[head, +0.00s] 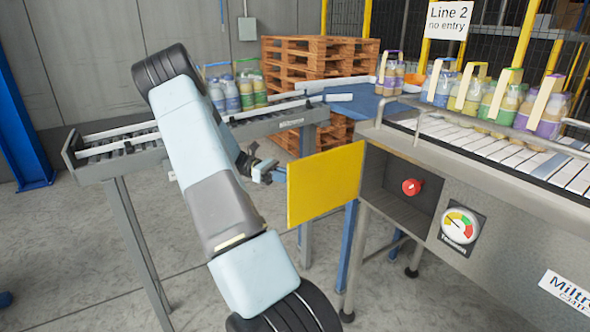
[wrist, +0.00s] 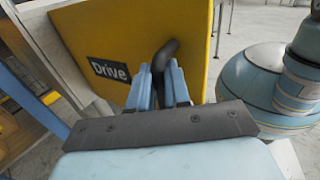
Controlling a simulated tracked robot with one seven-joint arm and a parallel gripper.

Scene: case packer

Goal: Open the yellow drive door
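The yellow drive door (head: 325,184) stands swung out from the machine. Its plain yellow face shows in the head view, with the compartment beside it uncovered. In the wrist view the door (wrist: 110,35) shows its face with the "Drive" label (wrist: 110,70) and a dark curved handle (wrist: 166,52). My gripper (wrist: 160,82) has its fingers on either side of the handle's lower end and appears closed on it. In the head view my gripper (head: 268,172) is at the door's left side; the handle is hidden there.
The open compartment (head: 398,190) holds a red knob (head: 411,187); a gauge (head: 460,225) is to its right. A roller conveyor (head: 120,140) stands behind my arm. Bottle packs (head: 505,105) stand on the machine's belt. Wooden pallets (head: 290,65) are stacked behind. Floor is clear below the door.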

